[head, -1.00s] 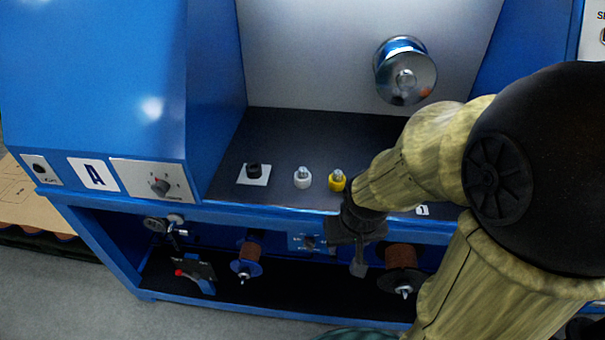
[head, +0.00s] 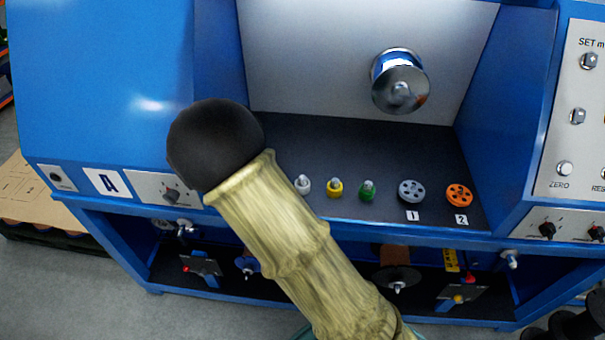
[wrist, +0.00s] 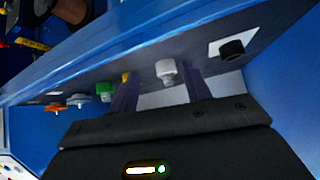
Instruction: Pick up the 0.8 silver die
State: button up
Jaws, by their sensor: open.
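The silver die (head: 303,184) is a small whitish knob with a silver tip, standing upright on the dark shelf, left of the yellow die (head: 335,187). It also shows in the wrist view (wrist: 166,72). My gripper (wrist: 160,90) is open and empty, with its two dark fingers either side of the silver die in that picture. I cannot tell whether the die is fully between the fingers in depth; no contact is visible. In the head view my arm hides the gripper.
Right of the yellow die stand a green die (head: 368,190), a grey pulley (head: 411,191) and an orange pulley (head: 459,195). A metal spool (head: 400,82) juts from the back panel.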

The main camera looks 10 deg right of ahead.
aim_at(301, 182)
jog(key=a+r+t+h+p, duration=0.1)
jog(key=a+r+m+t+h+p, duration=0.1)
jog(key=r+t+h, duration=0.1)
jog(key=shift+r+h, duration=0.15)
jog(key=shift+h, duration=0.15)
jog(key=p+x, duration=0.3)
jog(key=x, duration=0.9)
jog(key=shift+w, duration=0.25)
